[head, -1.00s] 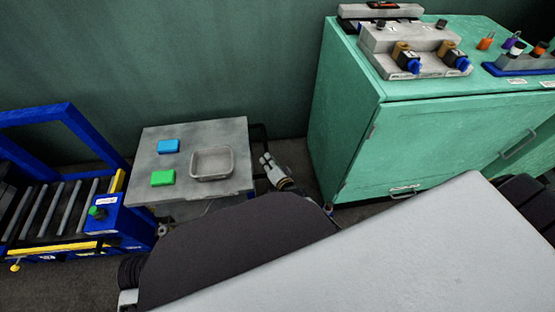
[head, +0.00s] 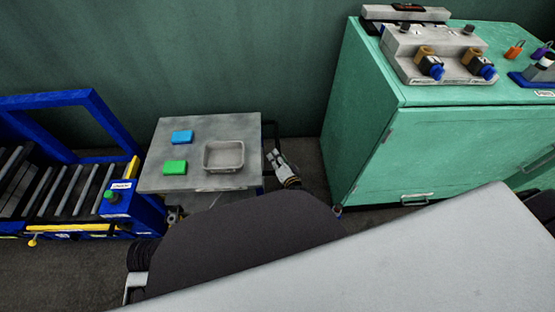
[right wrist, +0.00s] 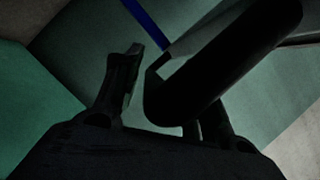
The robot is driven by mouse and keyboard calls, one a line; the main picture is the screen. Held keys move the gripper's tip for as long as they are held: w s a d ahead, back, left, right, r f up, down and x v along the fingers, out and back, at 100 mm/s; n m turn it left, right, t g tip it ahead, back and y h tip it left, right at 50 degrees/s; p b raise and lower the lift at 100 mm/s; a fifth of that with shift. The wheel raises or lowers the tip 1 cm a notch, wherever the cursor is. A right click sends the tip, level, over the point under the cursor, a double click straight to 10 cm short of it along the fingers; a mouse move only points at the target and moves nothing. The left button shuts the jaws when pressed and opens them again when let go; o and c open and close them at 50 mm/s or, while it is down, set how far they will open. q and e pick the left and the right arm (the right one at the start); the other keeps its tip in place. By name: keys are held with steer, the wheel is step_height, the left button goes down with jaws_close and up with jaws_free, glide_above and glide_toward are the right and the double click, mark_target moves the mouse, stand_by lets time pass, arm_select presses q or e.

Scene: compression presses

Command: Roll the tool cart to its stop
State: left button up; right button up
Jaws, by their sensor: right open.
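The tool cart (head: 228,127) has a grey top. It stands between the roller conveyor and the green cabinet, its left edge close to the conveyor's end. A blue box (head: 182,137), a green box (head: 175,167) and a grey open tray (head: 223,168) are on it. Its dark handle (head: 270,134) is at the right side. My right gripper (head: 274,158) is at this handle, open. In the right wrist view a thick dark bar (right wrist: 220,60) passes between its spread fingers; I cannot tell whether they touch. My left gripper is not in view.
The blue-framed conveyor (head: 70,190) with a green button (head: 110,196) is at the left. The green cabinet (head: 400,150) stands close right of my right gripper, with fixtures on top. The wall is behind. A narrow floor strip shows between cart and cabinet.

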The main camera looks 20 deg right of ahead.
steer(key=shift+s+d, duration=0.1)
steer(key=shift+s, duration=0.1)
steer(key=shift+s+d+r, duration=0.1)
steer(key=shift+s, duration=0.55)
steer(key=a+v, duration=0.1)
steer(key=v, duration=0.9)
steer(key=shift+d, duration=0.4)
steer(key=shift+s+r, duration=0.15)
steer(key=shift+r, duration=0.05)
steer(key=shift+a, duration=0.15)
